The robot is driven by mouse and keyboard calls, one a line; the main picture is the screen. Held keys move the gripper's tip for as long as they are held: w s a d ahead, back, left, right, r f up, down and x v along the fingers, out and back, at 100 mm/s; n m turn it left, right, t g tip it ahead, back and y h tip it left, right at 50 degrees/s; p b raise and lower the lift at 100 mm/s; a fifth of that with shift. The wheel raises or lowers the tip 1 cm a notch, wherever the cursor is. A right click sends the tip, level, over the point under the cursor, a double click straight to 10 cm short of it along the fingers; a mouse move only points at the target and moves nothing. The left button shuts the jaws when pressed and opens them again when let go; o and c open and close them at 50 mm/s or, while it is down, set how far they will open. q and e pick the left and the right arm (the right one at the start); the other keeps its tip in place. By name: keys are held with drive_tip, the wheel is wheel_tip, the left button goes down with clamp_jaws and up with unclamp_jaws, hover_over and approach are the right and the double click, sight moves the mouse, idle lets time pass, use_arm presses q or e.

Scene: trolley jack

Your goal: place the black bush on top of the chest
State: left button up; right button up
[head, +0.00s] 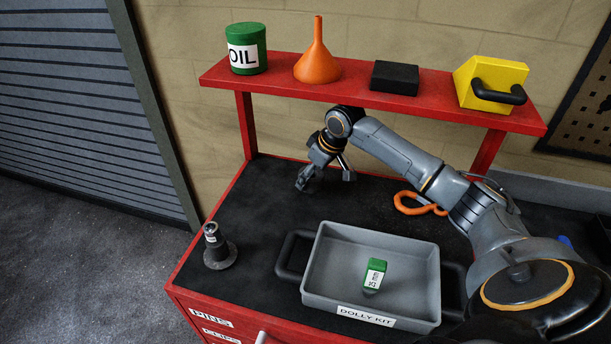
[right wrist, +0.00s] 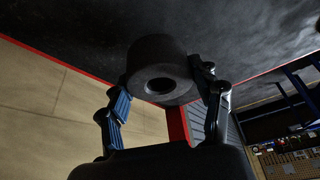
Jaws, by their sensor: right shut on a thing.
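The chest is red with a black top (head: 262,205) and labelled drawers at its front, in the head view. My right gripper (head: 326,177) reaches in from the right, under the red shelf and over the back of the chest top. In the right wrist view the black bush (right wrist: 158,62), a thick ring with a round hole, sits between the two fingers of my right gripper, which is shut on it. In the head view the bush does not stand out against the black top. I cannot tell whether the bush touches the top. My left gripper is not in view.
A dark flanged post (head: 217,250) stands at the left front. An orange hook (head: 410,205) lies behind the tray. The shelf (head: 290,92) overhead carries several items. The left middle of the top is clear.

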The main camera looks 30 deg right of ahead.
drive_tip(key=shift+w+a+r, duration=0.1)
drive_tip(key=shift+w+a, duration=0.05)
drive_tip(key=shift+w, duration=0.35)
drive_tip(key=shift+w+a, duration=0.15)
drive_tip(key=shift+w, duration=0.35)
wheel_tip(320, 180, down, 3)
drive_tip(key=shift+f+p, duration=0.1)
drive_tip(key=shift+p, duration=0.85)
drive_tip(key=shift+f, duration=0.2)
drive_tip(key=o, duration=1.7)
drive_tip(key=shift+s+f, duration=0.1)
drive_tip(key=shift+o, duration=0.2)
